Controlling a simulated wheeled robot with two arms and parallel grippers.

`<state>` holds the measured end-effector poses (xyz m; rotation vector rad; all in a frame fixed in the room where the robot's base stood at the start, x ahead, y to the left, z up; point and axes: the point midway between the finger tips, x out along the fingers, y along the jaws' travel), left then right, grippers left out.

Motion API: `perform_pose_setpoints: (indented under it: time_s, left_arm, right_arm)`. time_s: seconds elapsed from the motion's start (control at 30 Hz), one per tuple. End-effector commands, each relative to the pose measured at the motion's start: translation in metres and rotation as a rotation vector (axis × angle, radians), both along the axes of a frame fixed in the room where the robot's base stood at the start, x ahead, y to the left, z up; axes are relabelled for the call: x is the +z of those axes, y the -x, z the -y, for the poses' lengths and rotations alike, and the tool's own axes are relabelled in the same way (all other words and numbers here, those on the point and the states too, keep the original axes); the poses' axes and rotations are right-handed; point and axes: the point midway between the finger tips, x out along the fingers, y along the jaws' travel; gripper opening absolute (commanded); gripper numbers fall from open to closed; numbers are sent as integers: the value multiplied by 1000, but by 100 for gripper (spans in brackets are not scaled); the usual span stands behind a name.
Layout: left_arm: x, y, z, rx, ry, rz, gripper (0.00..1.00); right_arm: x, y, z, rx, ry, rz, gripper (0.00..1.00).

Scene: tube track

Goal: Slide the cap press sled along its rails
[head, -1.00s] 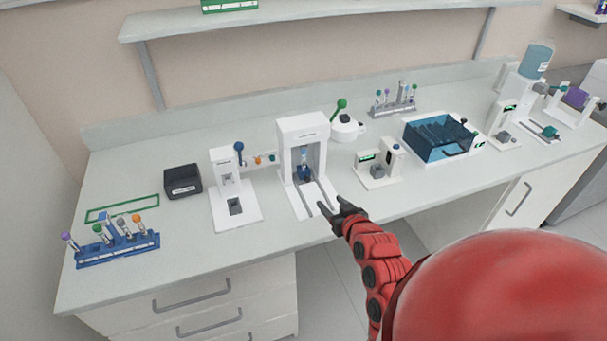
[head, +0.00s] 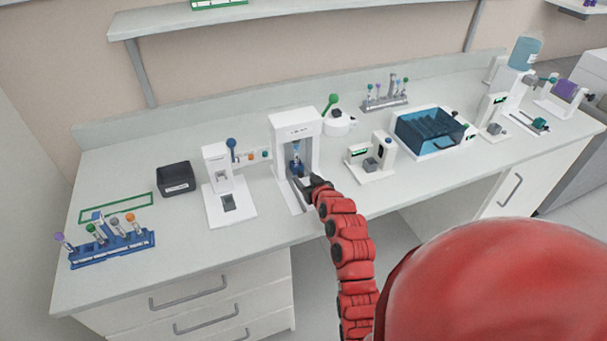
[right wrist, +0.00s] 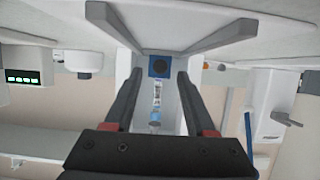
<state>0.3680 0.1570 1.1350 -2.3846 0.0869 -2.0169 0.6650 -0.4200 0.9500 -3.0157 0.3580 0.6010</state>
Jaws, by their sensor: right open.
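The white cap press (head: 296,124) is an arch standing on the bench, with two grey rails running forward from it. The blue sled (head: 296,168) sits at the back of the rails under the arch, with an upright tube (head: 296,153) in it. In the right wrist view, which looks upside down, the blue sled (right wrist: 160,67) and tube (right wrist: 156,95) show between my open fingers. My right gripper (head: 311,184) is open over the front part of the rails, just in front of the sled; contact cannot be made out. My left gripper is out of view.
A white device with a blue-knobbed lever (head: 217,165) stands left of the press. A small white device with a grey block (head: 370,163) stands to its right. A blue tube rack (head: 113,250) is at far left. The bench front between them is clear.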

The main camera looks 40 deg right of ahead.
Motion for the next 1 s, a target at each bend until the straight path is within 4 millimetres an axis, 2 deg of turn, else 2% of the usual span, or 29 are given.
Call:
perform_pose_setpoints:
  time_s: [0.2, 0.6, 0.67, 0.9, 0.93, 1.0]
  left_arm:
    - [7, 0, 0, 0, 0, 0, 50]
    - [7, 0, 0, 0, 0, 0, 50]
    - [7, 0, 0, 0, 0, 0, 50]
    - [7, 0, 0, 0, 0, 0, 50]
    - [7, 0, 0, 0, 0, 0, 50]
    - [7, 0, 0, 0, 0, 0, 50]
  right_arm:
    - [-6, -17, 4, 0, 0, 0, 56]
    - [-9, -22, 5, 0, 0, 0, 56]
    - [-9, -22, 5, 0, 0, 0, 47]
    - [-9, -21, 5, 0, 0, 0, 3]
    - [-9, -21, 5, 0, 0, 0, 0]
    - [-9, -21, 5, 0, 0, 0, 0]
